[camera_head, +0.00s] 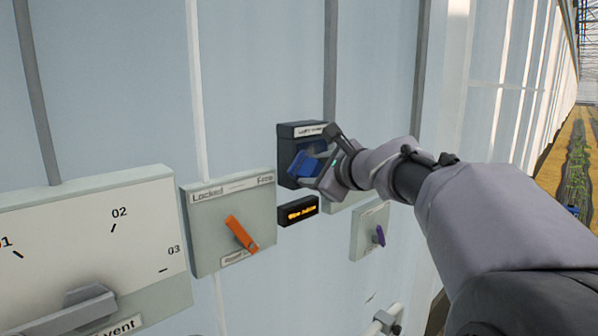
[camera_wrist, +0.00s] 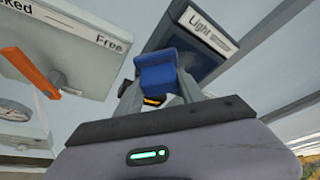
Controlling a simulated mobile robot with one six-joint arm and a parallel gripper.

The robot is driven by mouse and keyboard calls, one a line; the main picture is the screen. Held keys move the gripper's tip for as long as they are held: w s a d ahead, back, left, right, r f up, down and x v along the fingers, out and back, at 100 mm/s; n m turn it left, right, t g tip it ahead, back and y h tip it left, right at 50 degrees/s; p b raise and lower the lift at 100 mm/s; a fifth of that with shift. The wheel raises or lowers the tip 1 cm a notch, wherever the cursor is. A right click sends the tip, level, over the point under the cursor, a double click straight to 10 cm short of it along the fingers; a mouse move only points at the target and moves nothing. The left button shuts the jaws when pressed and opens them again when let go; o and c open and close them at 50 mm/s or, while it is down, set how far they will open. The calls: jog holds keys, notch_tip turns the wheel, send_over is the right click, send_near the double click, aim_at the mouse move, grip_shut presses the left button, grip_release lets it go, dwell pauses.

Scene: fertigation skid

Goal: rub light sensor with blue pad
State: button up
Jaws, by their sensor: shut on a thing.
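The light sensor (camera_head: 290,142) is a dark box on the wall with a white label, and its label reads "Light" in the wrist view (camera_wrist: 205,32). My gripper (camera_head: 318,168) is in front of the sensor's face, shut on the blue pad (camera_head: 303,166). In the wrist view the blue pad (camera_wrist: 157,72) sits between the two fingers and overlaps the sensor's dark front. The pad is at or very near the face; I cannot tell whether it touches. My gripper and the pad hide part of the sensor face.
A small display (camera_head: 298,211) with orange text is just below the sensor. A panel with an orange lever (camera_head: 241,234) is to the left, and a dial panel (camera_head: 75,250) further left. A box with a purple knob (camera_head: 379,236) is at lower right.

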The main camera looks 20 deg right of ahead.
jog(key=shift+r, duration=0.6)
jog(key=shift+w+d+p, duration=0.7)
jog(key=shift+w+d, duration=0.85)
jog(key=shift+d, duration=2.55)
jog(key=shift+s+a+f+b, duration=0.1)
jog(key=shift+s+a+b, duration=0.35)
jog(key=shift+a, duration=0.95)
jog(key=shift+s+a+r+b, duration=0.1)
jog(key=shift+s+a+b, duration=0.4)
jog(key=shift+a, duration=0.9)
jog(key=shift+s+a+f+b, duration=0.1)
jog(key=shift+s+a+b, duration=0.15)
jog(key=shift+s+a, duration=0.75)
jog(key=shift+w+a+f, duration=0.1)
jog(key=shift+w+a, duration=0.05)
jog(key=shift+w, duration=0.15)
jog(key=shift+s+d+b, duration=0.3)
jog(key=shift+s+b, duration=0.05)
jog(key=shift+s, duration=0.5)
jog(key=shift+s+d+b, duration=0.3)
jog(key=shift+s, duration=0.55)
jog(key=shift+s+d+b, duration=0.3)
jog(key=shift+s+b, duration=0.05)
jog(key=shift+s, duration=0.5)
